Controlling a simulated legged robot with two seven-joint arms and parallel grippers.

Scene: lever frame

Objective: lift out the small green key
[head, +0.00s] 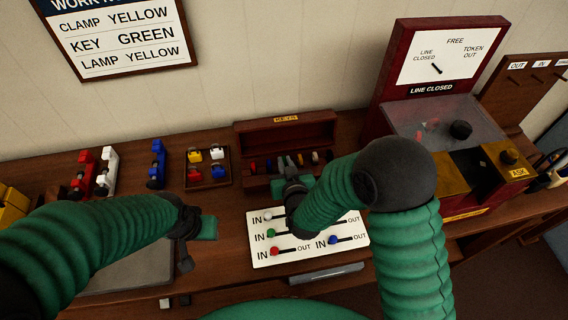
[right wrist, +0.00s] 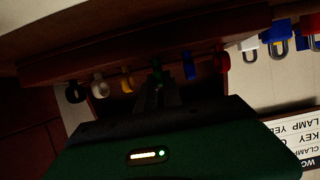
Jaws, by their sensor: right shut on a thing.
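The open wooden key box (head: 330,125) stands at the back of the bench, with a row of small coloured keys along it. My right gripper (head: 290,163) reaches into the row; it also shows in the right wrist view (right wrist: 157,82). It is shut on a small key (right wrist: 156,62), dark and perhaps green, still among the others.
A white IN/OUT panel (head: 310,252) with coloured knobs lies under my right arm. A tray of small padlocks (head: 207,185) stands left of the box. A red cabinet marked LINE CLOSED (head: 385,75) stands at the right. The wall sign (head: 125,40) reads KEY GREEN.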

